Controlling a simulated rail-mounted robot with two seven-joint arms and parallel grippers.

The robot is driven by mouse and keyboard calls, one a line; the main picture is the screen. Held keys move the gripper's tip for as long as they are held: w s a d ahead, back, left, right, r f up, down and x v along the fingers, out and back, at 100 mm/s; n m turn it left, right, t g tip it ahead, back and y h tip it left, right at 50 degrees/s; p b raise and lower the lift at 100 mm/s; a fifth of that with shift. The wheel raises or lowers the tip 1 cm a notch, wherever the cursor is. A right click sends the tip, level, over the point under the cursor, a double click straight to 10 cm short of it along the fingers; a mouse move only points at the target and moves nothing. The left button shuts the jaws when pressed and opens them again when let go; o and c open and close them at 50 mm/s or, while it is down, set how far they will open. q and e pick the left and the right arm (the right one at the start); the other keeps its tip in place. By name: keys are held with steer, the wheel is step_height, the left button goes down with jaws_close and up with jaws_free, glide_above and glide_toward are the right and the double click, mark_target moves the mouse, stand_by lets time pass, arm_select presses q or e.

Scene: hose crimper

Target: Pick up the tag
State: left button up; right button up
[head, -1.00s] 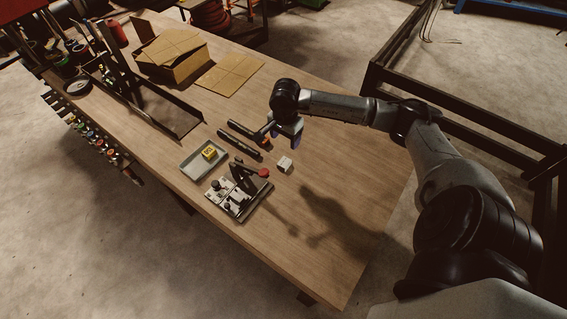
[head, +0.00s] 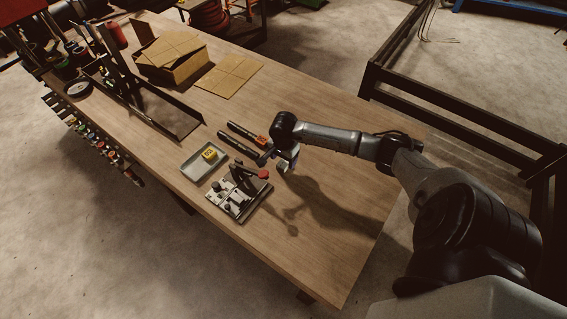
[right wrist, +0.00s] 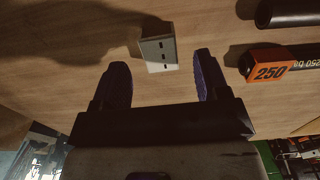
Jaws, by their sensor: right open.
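The fingers are open and empty. In the head view my right gripper (head: 287,160) is low over the table and largely hides the block. My left gripper is not in view.
Two dark hoses (head: 237,144) lie beside the gripper. A grey tray (head: 190,168) holds a yellow block (head: 209,154). A crimping fixture (head: 228,199) with a red-knobbed lever (head: 263,173) stands close in front. The table's right part (head: 330,250) is clear.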

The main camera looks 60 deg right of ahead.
mark_target(283, 163)
steer(key=shift+f, duration=1.55)
steer(key=shift+c, duration=0.2)
steer(key=c, duration=0.9)
steer(key=shift+r, duration=0.15)
steer(key=shift+c, duration=0.2)
steer(key=shift+r, duration=0.5)
steer(key=r, duration=0.1)
steer(key=s+r, duration=0.1)
steer(key=r, duration=0.1)
steer(key=shift+d+r+b, duration=0.15)
steer(key=shift+r+b, duration=0.05)
steer(key=shift+b, duration=0.15)
steer(key=s+d+r+p, duration=0.1)
steer(key=s+r, duration=0.5)
steer(key=s, duration=0.4)
steer(key=shift+d+r, duration=0.2)
steer(key=shift+d, duration=0.2)
